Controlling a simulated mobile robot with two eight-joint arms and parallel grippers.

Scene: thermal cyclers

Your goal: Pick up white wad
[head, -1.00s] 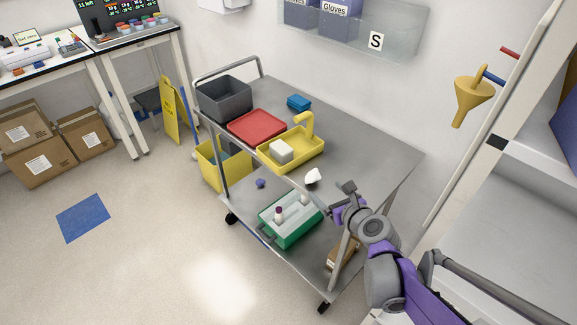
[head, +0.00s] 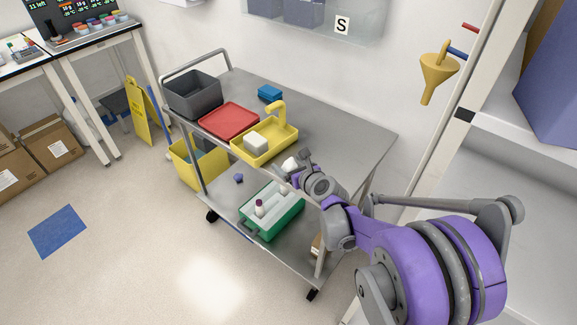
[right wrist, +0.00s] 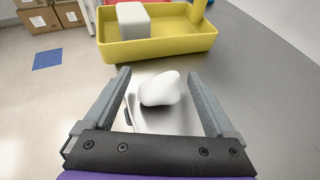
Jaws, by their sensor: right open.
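The white wad (head: 290,164) lies on the top shelf of the grey cart, in front of the yellow tray. In the right wrist view the wad (right wrist: 160,89) is a small rounded lump between the two fingers, with gaps on both sides. My right gripper (right wrist: 163,84) is open and empty around it; whether the fingers are low enough to be level with the wad is hard to tell. In the head view my right gripper (head: 302,160) is beside the wad and partly hides it. My left gripper is out of view.
The yellow tray (head: 280,147) with a white block (head: 255,140) stands just beyond the wad. A red tray (head: 229,120), grey bin (head: 193,93) and blue stack (head: 270,93) are farther back. The cart top (head: 345,130) is clear to the right.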

